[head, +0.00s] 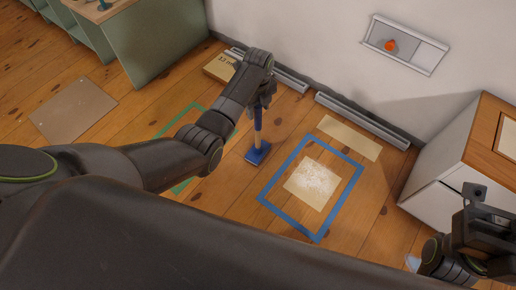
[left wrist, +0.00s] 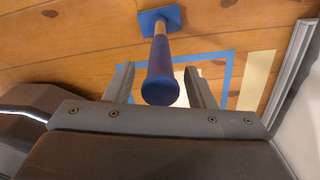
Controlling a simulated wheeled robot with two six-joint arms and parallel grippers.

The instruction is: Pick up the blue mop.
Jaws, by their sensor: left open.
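The blue mop (head: 258,153) stands upright on the wooden floor, its flat blue head down and its pale wooden handle rising. My left gripper (head: 263,103) is at the top of the handle, and my wrist hides the upper end in the head view. In the left wrist view the mop's dark blue grip (left wrist: 161,85) lies between the two fingers of my open left gripper (left wrist: 160,80). Gaps show on both sides of the grip. My right gripper (head: 484,225) is at the lower right, far from the mop; its jaws are unclear.
A blue tape rectangle (head: 267,190) surrounds a cardboard sheet with white powder (head: 312,183). A green tape outline (head: 180,187) lies partly behind my left arm. A white cabinet (head: 432,200) stands right; a green shelf unit (head: 150,55) stands back left. Metal rails (head: 362,120) line the wall.

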